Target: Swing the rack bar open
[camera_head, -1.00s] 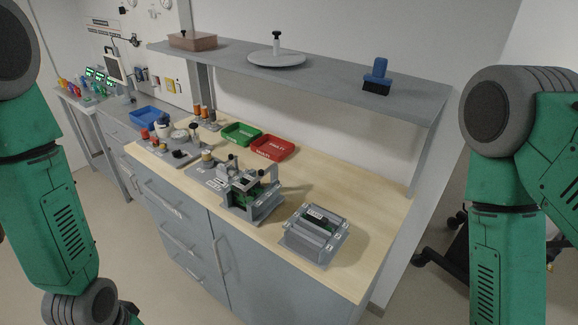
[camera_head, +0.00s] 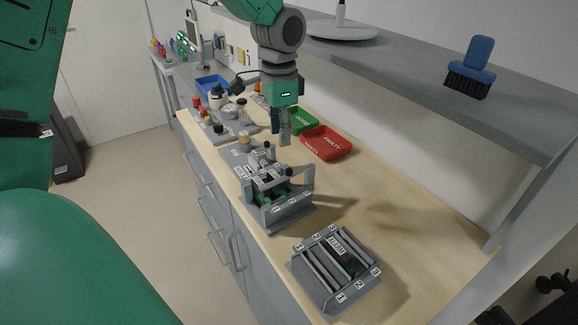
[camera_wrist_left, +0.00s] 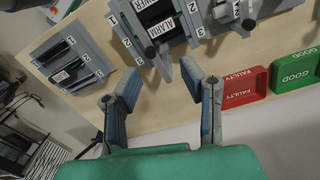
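The grey rack (camera_head: 280,213) stands on the bench with green-edged modules and numbered labels. It also shows at the top of the left wrist view (camera_wrist_left: 176,12), with an ALARM label. A grey bar with a black knob (camera_head: 289,172) lies over the rack's top; the knob also shows in the left wrist view (camera_wrist_left: 150,52). Whether the bar is latched I cannot tell. My left gripper (camera_head: 285,140) points down above the bench behind the rack, apart from it. In the left wrist view its blue-padded fingers (camera_wrist_left: 166,105) are spread and empty. My right gripper is out of view.
A slotted holder (camera_head: 336,270) with an ALARM module stands nearer. Red FAULTY (camera_head: 328,143) and green GOOD trays lie behind the rack. The shelf (camera_head: 425,75) carries a blue brush (camera_head: 470,66) and overhangs the bench's back. Bare bench lies right of the rack.

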